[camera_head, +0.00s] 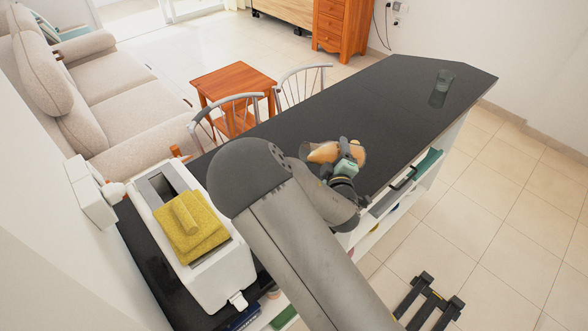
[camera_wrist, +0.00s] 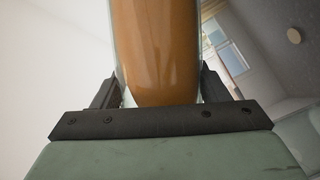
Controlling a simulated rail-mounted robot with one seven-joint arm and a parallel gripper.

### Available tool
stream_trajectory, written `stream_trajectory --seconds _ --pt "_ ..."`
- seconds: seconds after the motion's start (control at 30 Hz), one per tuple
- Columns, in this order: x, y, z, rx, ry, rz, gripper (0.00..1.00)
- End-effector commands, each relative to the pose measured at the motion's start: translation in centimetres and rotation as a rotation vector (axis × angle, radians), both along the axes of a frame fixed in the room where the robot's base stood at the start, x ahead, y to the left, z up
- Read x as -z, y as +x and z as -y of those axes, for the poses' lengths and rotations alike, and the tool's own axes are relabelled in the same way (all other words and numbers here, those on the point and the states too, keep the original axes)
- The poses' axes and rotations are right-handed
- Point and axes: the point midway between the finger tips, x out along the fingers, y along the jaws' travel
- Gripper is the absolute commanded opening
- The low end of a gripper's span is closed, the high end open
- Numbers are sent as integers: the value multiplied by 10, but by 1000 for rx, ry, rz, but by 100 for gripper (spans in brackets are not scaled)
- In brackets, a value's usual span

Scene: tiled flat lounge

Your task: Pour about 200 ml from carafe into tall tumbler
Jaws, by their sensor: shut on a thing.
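The carafe (camera_wrist: 155,50) fills the middle of the wrist view, a clear vessel with orange-brown liquid inside. My gripper (camera_wrist: 155,95) is shut on it, with one dark finger on each side. In the head view the carafe (camera_head: 322,152) shows as an orange-brown shape beyond my gripper (camera_head: 345,158), partly hidden by my arm, above or at the near part of the dark counter. I cannot tell its exact height or tilt. The tall tumbler (camera_head: 444,80) is a clear glass standing upright at the far right end of the counter, well apart from the carafe.
The dark counter (camera_head: 370,105) is clear between the carafe and tumbler. A white box-shaped unit with a yellow cloth (camera_head: 190,225) stands at the near left end. Metal-backed chairs (camera_head: 303,85) line the far side. A black rack-like object (camera_head: 430,300) lies on the floor at the lower right.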

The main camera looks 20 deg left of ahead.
Motion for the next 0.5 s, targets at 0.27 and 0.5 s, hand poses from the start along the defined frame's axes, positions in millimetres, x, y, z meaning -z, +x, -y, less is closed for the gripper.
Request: stream_trajectory --seconds 0.27,0.5 --pt "-2 1 0 0 -22 22 19" --pt "-2 1 0 -1 -44 39 19"
